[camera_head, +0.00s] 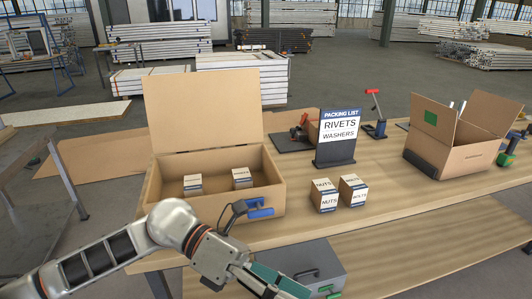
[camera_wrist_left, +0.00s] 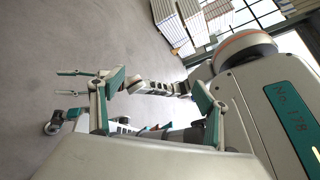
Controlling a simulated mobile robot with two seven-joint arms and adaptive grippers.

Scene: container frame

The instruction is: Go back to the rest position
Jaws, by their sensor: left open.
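My left arm (camera_head: 175,225) comes in from the left in the head view, low in front of the bench. Its far end reaches the bottom edge, where the jaws do not show clearly. In the left wrist view my left gripper (camera_wrist_left: 158,98) has its two teal-padded fingers apart, with nothing between them. Thin parted bars at the left of that view may belong to my right gripper, but they are small and partly covered. My right arm does not show in the head view.
The wooden bench (camera_head: 400,205) holds an open cardboard box (camera_head: 228,198) with two small cartons inside. A packing-list sign (camera_head: 337,135), two cartons (camera_head: 323,197) (camera_head: 352,192) and another open box (camera_head: 462,153) stand further right. A grey case (camera_head: 305,265) sits lower down.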

